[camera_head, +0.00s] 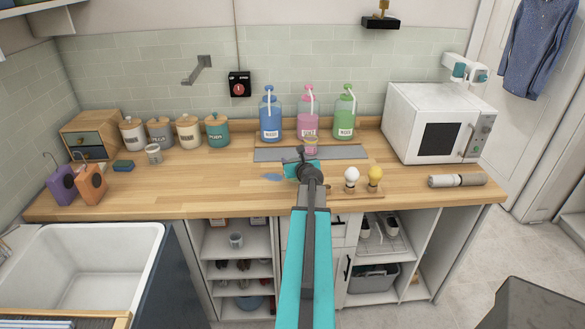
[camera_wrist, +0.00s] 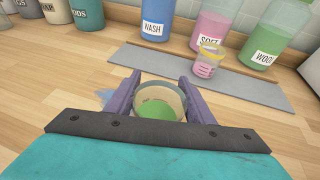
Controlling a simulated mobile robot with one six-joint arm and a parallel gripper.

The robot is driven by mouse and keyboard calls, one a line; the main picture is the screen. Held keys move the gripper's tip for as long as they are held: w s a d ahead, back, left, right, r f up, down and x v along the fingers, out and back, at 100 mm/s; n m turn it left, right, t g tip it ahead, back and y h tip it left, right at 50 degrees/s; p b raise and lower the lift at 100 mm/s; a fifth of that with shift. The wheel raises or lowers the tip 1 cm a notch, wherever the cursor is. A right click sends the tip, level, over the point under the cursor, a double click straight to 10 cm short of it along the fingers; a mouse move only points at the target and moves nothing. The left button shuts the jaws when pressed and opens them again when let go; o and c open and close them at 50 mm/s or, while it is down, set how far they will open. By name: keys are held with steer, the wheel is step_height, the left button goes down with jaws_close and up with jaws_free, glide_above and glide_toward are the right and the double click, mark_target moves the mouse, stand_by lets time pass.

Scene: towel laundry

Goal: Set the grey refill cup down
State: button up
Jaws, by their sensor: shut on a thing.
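My gripper (camera_wrist: 160,84) is shut on the grey refill cup (camera_wrist: 159,88), one finger on each side. The cup looks upright, with green liquid inside, over the wooden counter in front of the grey mat. I cannot tell whether its base touches the wood. In the head view my gripper (camera_head: 303,160) is above the counter's middle and hides the cup. A blue spill (camera_head: 272,177) lies on the wood just left of it.
Blue (camera_head: 270,120), pink (camera_head: 307,122) and green (camera_head: 344,118) bottles stand behind the grey mat (camera_head: 268,154). A small measuring cup (camera_wrist: 207,62) with pink liquid stands on the mat. White and yellow bulbs (camera_head: 352,175) are close right. The counter left of the spill is clear.

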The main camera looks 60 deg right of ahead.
step_height(320, 180, down, 2)
steer(key=shift+f+b, duration=0.1)
steer(key=shift+b, duration=0.8)
steer(key=shift+f, duration=0.1)
steer(key=shift+w+a, duration=0.1)
steer(key=shift+w, duration=0.05)
steer(key=shift+f, duration=0.1)
steer(key=o, duration=1.1)
steer(key=shift+o, duration=0.2)
steer(key=shift+r, duration=0.2)
